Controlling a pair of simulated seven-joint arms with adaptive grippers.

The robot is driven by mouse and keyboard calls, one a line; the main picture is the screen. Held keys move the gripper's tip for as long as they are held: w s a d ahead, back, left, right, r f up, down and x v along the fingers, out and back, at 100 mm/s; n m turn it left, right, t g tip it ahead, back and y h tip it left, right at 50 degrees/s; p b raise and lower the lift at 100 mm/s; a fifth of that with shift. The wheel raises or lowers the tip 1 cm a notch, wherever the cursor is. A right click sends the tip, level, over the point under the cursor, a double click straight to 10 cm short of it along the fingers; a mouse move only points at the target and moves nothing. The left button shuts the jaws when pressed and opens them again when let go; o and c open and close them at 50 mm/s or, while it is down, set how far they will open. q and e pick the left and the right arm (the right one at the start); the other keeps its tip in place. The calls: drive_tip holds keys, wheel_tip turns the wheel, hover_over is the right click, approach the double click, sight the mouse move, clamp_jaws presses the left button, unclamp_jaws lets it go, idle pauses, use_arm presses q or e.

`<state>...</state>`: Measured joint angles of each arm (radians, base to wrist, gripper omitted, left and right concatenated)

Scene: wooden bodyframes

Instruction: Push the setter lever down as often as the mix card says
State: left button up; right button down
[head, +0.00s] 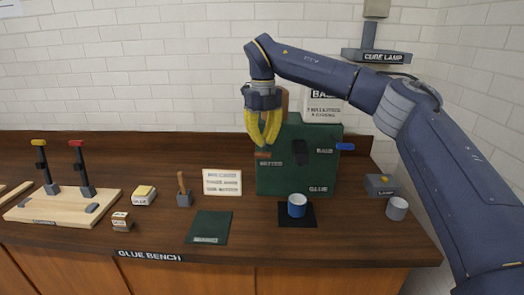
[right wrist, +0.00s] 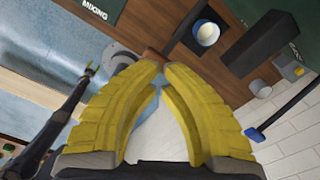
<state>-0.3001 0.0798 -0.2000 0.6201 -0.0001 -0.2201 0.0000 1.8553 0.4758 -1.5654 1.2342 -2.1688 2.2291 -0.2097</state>
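The green glue dispenser (head: 322,170) stands at the back of the bench. Its setter lever (head: 262,155), with a red-brown end, sticks out at its left side near the label SETTER. My right gripper (head: 263,128) hangs just above this lever, fingers down, tips almost together with nothing visible between them. In the right wrist view the red-brown lever end (right wrist: 152,54) shows just beyond the fingertips (right wrist: 163,66); whether they touch it I cannot tell. The mix card (head: 222,182) stands left of the dispenser, its print too blurred to read surely. My left gripper is out of view.
A blue-handled base lever (head: 345,146) is on the dispenser's right. A blue cup (head: 297,206) stands on a dark pad in front. A green mixing mat (head: 209,227), a brush holder (head: 184,198), a grey cup (head: 397,208) and a clamp board (head: 62,209) are nearby.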

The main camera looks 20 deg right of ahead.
sight(263, 155)
drive_tip(key=shift+f, duration=0.1)
drive_tip(key=shift+f, duration=4)
drive_tip(key=shift+r, duration=4.1)
drive_tip(key=shift+r, duration=0.15)
drive_tip(key=shift+r, duration=2.35)
